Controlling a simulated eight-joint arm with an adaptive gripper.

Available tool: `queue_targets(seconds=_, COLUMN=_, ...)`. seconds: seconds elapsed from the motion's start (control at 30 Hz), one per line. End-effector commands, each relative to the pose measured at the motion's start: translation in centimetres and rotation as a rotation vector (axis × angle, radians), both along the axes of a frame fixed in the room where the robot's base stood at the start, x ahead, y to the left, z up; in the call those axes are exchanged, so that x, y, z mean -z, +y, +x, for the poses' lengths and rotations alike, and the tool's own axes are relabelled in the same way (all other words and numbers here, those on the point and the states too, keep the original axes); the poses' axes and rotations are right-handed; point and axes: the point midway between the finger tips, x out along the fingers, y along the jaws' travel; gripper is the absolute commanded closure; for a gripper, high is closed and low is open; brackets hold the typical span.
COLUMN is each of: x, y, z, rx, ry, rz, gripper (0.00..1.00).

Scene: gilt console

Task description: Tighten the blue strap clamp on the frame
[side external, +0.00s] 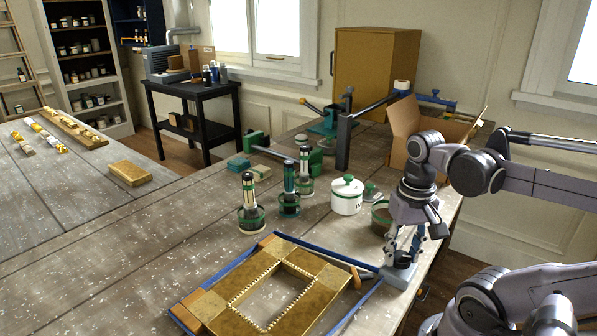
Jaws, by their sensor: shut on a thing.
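A gilt rectangular frame (212,302) lies flat near the table's front edge, with lighter blocks at its visible corners. A blue strap (222,277) runs around the outside of the frame. Its far run leads right to my gripper (397,262), which points down at the table's right side. A wooden handle (355,276) shows beside the strap, just left of my gripper. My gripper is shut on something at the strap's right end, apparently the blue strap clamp. The fingers hide most of what they hold. The frame's near edge is cut off by the picture.
Jars with brushes (251,217), a white lidded pot (346,195) and a green-rimmed bowl (381,216) stand behind the frame, the bowl close to my arm. A cardboard box (404,125) stands farther back. The tabletop left of the frame is clear.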

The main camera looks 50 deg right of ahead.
Motion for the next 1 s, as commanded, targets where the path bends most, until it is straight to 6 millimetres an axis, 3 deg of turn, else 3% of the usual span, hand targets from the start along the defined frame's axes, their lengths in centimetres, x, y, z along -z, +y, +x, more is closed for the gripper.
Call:
queue_targets(seconds=0.37, x=0.1, y=0.0, z=0.0, rx=0.005, ry=-0.001, rz=-0.001, gripper=0.94)
queue_targets(seconds=0.4, x=0.1, y=0.0, z=0.0, rx=0.005, ry=-0.001, rz=-0.001, gripper=0.59)
queue_targets(seconds=0.47, x=0.1, y=0.0, z=0.0, rx=0.005, ry=-0.001, rz=-0.001, gripper=0.42)
queue_targets(seconds=0.5, x=0.1, y=0.0, z=0.0, rx=0.005, ry=-0.001, rz=-0.001, gripper=0.39)
queue_targets(seconds=0.83, x=-0.1, y=0.0, z=0.0, rx=0.004, ry=0.0, rz=0.0, gripper=0.39)
queue_targets(seconds=1.0, x=-1.2, y=0.0, z=0.0, rx=0.004, ry=0.0, rz=0.0, gripper=0.39)
